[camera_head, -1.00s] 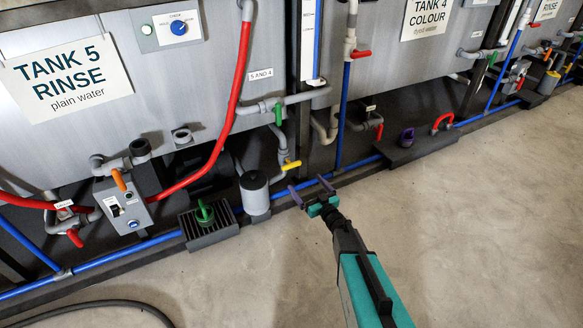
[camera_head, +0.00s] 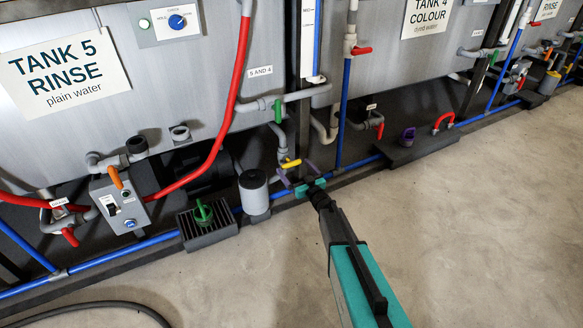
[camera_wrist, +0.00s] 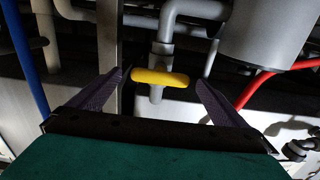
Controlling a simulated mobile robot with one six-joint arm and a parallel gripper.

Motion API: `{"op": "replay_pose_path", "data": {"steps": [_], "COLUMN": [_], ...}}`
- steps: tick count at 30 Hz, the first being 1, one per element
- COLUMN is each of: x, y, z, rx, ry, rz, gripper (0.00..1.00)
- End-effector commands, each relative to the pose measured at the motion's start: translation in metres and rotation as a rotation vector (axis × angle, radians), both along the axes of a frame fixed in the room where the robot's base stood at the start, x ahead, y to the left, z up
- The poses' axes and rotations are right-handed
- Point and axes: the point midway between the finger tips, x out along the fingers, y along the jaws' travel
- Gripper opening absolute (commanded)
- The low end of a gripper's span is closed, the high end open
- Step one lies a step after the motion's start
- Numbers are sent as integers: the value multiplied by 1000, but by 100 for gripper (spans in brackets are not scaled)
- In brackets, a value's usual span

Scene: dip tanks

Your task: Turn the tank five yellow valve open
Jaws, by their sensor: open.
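The yellow valve handle (camera_head: 291,163) sits on a grey pipe low between tank five and tank four. In the wrist view the yellow handle (camera_wrist: 160,77) lies crosswise on the vertical grey pipe, its left end close to the left fingertip. My gripper (camera_head: 295,176) is open, with its purple fingers just below and in front of the handle. In the wrist view my gripper (camera_wrist: 162,82) has a finger on each side of the handle, with nothing held. I cannot tell whether a fingertip touches it.
A grey cylinder (camera_head: 254,192) stands just left of my gripper. A blue pipe (camera_head: 342,125) rises to the right, and a blue pipe runs along the floor edge. A green-handled valve (camera_head: 278,110) is above. The concrete floor (camera_head: 430,240) in front is clear.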

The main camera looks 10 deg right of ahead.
Motion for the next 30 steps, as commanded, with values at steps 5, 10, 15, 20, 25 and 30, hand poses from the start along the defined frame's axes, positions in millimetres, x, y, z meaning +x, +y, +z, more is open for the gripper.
{"op": "replay_pose_path", "data": {"steps": [5, 10, 15, 20, 25, 30], "x": [21, 31, 34, 34, 33, 33], "y": [6, 11, 12, 12, 12, 12], "z": [-2, -1, 0, 0, 0, 0], "rx": [0, 0, 0, 0, 0, 0], "ry": [0, 0, 1, 1, 1, 0], "rz": [0, 1, 1, 1, 1, 1], "gripper": [97, 97, 97, 97, 78, 56]}}
